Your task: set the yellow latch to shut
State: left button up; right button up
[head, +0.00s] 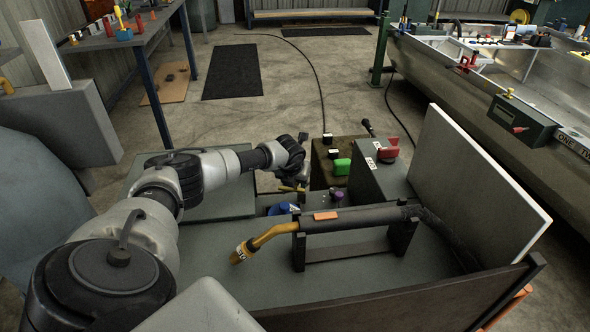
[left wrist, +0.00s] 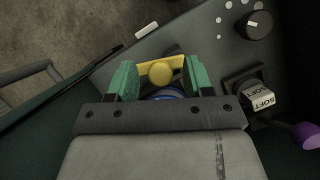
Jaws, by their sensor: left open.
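The yellow latch (left wrist: 160,70), a bar with a round knob, lies between the green fingertips of my left gripper (left wrist: 161,80) in the left wrist view. The fingers are apart on either side of the knob, and I cannot tell whether either touches the bar. In the head view my left gripper (head: 300,176) reaches down over the bench panel, with a bit of yellow (head: 289,188) showing beside it; the rest is hidden by the gripper. My right gripper is not in view.
A black dial (left wrist: 259,24), a SOFT-labelled block (left wrist: 262,98) and a purple knob (left wrist: 308,136) sit right of the latch. A blue part (head: 284,208) is close below it. A torch with a yellow neck (head: 270,236) rests on a stand in front. A grey board (head: 470,180) stands at right.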

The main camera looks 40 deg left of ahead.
pick_arm(q)
grip_shut()
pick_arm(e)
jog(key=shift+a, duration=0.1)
